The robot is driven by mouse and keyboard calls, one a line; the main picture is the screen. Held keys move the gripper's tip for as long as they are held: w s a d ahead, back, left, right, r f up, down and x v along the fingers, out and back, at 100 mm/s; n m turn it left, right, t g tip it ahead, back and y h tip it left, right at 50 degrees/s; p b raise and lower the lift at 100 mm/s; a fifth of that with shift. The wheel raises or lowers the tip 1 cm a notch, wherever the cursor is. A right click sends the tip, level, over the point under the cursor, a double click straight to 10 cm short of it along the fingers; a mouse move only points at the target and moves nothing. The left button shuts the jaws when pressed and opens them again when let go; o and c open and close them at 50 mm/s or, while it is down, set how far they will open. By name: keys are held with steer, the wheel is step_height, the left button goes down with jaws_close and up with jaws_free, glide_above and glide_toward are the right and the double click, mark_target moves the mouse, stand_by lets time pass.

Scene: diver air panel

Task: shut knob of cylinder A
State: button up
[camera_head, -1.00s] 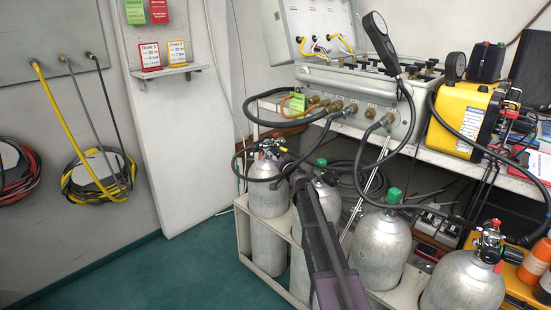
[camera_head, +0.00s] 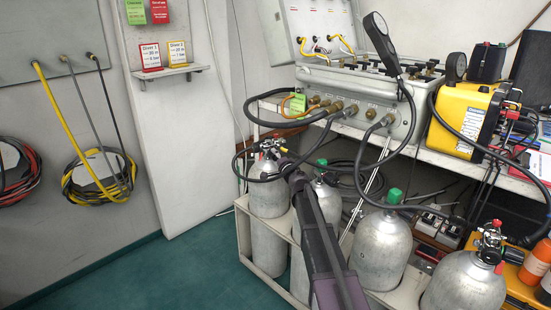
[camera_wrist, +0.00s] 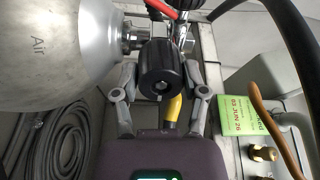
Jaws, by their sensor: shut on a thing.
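The black knob (camera_wrist: 160,72) of a cylinder valve is between my two fingers in the wrist view. My gripper (camera_wrist: 161,85) is shut on it from both sides. The grey cylinder (camera_wrist: 50,55) it belongs to lies at the upper left there, marked "Air". In the head view my gripper (camera_head: 282,158) is at the valve of the far left cylinder (camera_head: 268,198). The knob is mostly hidden there behind my gripper. No letter A is readable on the cylinder.
Other cylinders (camera_head: 380,250) stand to the right in a pale rack (camera_head: 243,232). Black hoses (camera_head: 345,165) hang between the cylinders and the air panel (camera_head: 340,90). A green tag (camera_wrist: 252,115) and brass fittings are at the right of the wrist view. Teal floor is clear at left.

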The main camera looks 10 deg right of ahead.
steer(key=shift+w+m, duration=0.1)
steer(key=shift+m, duration=0.2)
steer(key=o, duration=1.2)
steer(key=shift+c, duration=0.2)
steer(key=shift+n, duration=0.4)
